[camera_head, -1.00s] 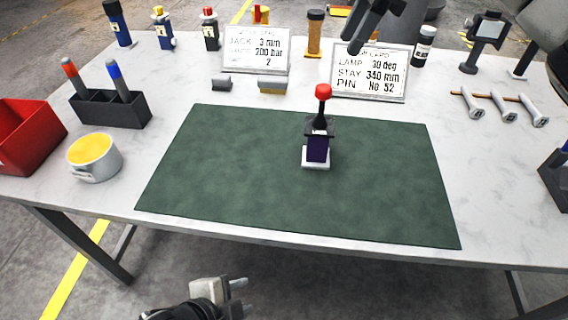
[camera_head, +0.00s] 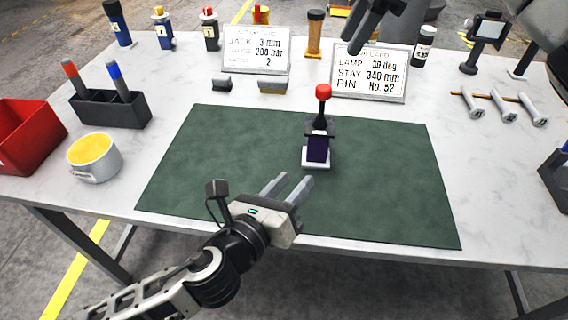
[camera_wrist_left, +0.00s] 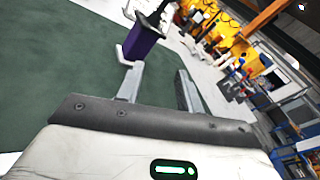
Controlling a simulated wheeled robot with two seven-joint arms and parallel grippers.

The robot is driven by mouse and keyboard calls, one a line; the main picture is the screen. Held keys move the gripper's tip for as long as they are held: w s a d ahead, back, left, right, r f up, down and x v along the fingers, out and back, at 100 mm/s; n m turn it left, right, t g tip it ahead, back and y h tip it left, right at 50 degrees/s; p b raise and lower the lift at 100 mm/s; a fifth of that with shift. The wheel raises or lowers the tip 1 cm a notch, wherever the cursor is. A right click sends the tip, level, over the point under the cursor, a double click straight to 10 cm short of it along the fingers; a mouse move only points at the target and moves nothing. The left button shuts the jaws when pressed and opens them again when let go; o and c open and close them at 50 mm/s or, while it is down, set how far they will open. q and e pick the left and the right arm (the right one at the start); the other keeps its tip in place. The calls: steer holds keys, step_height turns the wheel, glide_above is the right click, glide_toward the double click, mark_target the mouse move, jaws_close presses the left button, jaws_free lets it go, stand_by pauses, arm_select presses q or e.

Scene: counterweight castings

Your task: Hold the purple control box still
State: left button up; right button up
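The purple control box (camera_head: 317,150) stands upright on a white base on the green mat (camera_head: 230,150), with a black lever and a red knob on top. My left gripper (camera_head: 289,186) is open and empty over the front of the mat, in front and to the left of the box and apart from it. In the left wrist view the box (camera_wrist_left: 141,40) shows tilted, beyond the left finger of my left gripper (camera_wrist_left: 160,85). My right gripper (camera_head: 367,30) is at the top of the head view, above the cards; its finger gap is not clear.
Two printed cards (camera_head: 256,50) stand behind the mat. A black holder with pens (camera_head: 110,108), a yellow-filled pot (camera_head: 94,158) and a red bin (camera_head: 28,135) are at left. Grey pins (camera_head: 502,105) lie at right. The mat around the box is clear.

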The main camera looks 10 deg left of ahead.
mark_target(320, 115)
arm_select(q)
steer(key=w+d+r+m, duration=0.1)
steer(key=w, duration=0.4)
steer(key=w+d+r+m+t, duration=0.1)
steer(key=w, duration=0.5)
steer(key=w+d+m, duration=0.1)
steer(key=w+d, duration=0.1)
steer(key=w, duration=0.4)
steer(key=shift+r+m+t+y, duration=0.3)
steer(key=shift+r+t+y, duration=0.1)
